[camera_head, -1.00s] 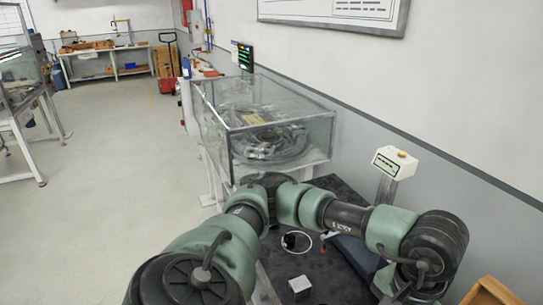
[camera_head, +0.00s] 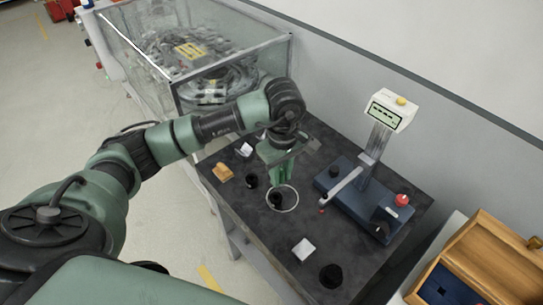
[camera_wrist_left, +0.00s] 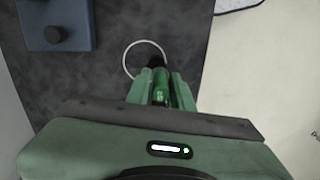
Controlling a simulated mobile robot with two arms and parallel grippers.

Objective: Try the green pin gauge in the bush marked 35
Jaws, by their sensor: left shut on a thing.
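My left gripper (camera_head: 281,182) points down above the dark bench top and is shut on the green pin gauge. The green pin (camera_wrist_left: 160,86) shows between the fingers in the left wrist view. A black bush (camera_head: 275,199) stands inside a thin white ring (camera_head: 296,204), just under the fingertips; the bush also shows in the left wrist view (camera_wrist_left: 156,61), partly covered. I cannot tell whether the pin touches or enters it. Other black round pieces stand left of the ring (camera_head: 251,181) and near the front corner (camera_head: 331,276). No number 35 is readable. My right gripper is out of view.
A blue measuring stand (camera_head: 350,205) with a display (camera_head: 390,108) is right of the ring. White blocks (camera_head: 303,249) (camera_head: 245,149) and an orange-brown block (camera_head: 222,172) lie on the bench. A wooden case (camera_head: 485,262) is at lower right, a glass enclosure (camera_head: 235,60) behind.

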